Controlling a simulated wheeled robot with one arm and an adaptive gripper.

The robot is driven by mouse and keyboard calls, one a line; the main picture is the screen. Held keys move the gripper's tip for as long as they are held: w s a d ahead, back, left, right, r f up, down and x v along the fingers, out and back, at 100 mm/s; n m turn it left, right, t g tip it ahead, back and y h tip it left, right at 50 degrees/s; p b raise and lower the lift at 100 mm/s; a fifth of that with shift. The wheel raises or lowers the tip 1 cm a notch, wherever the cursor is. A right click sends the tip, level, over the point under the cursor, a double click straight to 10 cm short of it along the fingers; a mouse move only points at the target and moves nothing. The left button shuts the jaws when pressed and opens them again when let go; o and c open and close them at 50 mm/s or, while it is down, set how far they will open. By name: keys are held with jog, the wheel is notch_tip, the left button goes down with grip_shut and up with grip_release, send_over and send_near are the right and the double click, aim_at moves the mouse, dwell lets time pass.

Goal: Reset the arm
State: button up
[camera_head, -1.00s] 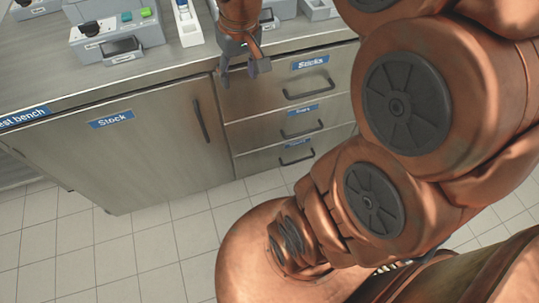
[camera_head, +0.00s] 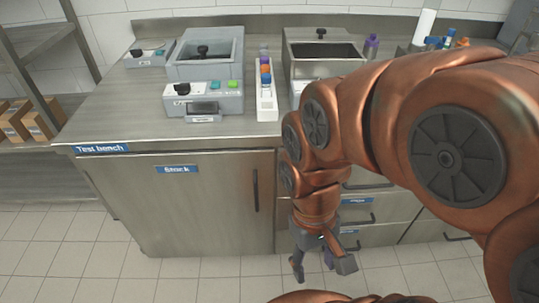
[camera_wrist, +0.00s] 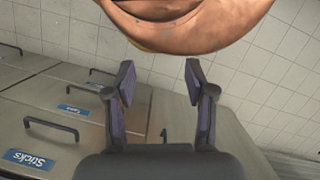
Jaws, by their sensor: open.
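My gripper (camera_head: 312,272) hangs at the end of my copper-coloured arm in the head view, in front of the bench's drawers and low over the tiled floor. Its fingers point down and are apart. In the wrist view my gripper (camera_wrist: 160,80) shows two dark fingers spread wide with nothing between them. A copper-coloured part of my own body shows beyond the fingertips.
The test bench (camera_head: 110,125) has a Stock cupboard (camera_head: 185,210) and drawers beside it. On top stand a grey machine (camera_head: 205,97), a narrow rack with coloured items (camera_head: 266,98) and a metal basin (camera_head: 325,52). A shelf with boxes (camera_head: 40,120) stands left. Floor in front is clear.

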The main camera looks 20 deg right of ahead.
notch_tip(320, 180, up, 18)
jog(key=w+t+p, duration=0.1)
jog(key=p, duration=1.5)
jog(key=shift+f, duration=0.25)
